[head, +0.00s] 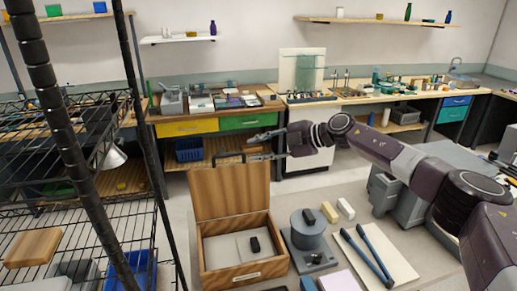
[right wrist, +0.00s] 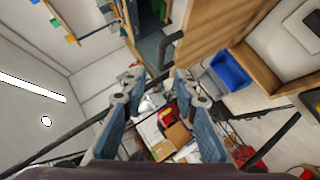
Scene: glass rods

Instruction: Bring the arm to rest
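My right arm (head: 400,155) reaches in from the right in the head view, stretched out to the left. Its gripper (head: 252,147) is at the arm's left end, in the air close to the top of the open box lid. Its two fingers are spread, one above the other, with nothing between them. The right wrist view also shows the gripper (right wrist: 157,85) with its blue-grey fingers apart and empty. I cannot tell whether it touches the lid's dark handle (head: 229,155). My left arm and gripper are in neither view.
A wooden box (head: 262,271) stands open, its lid (head: 228,190) raised; a small black item (head: 254,244) lies inside. To its right are a grey cylindrical device (head: 308,231) and a white board (head: 395,250) with blue rods. A black wire rack (head: 135,205) stands left.

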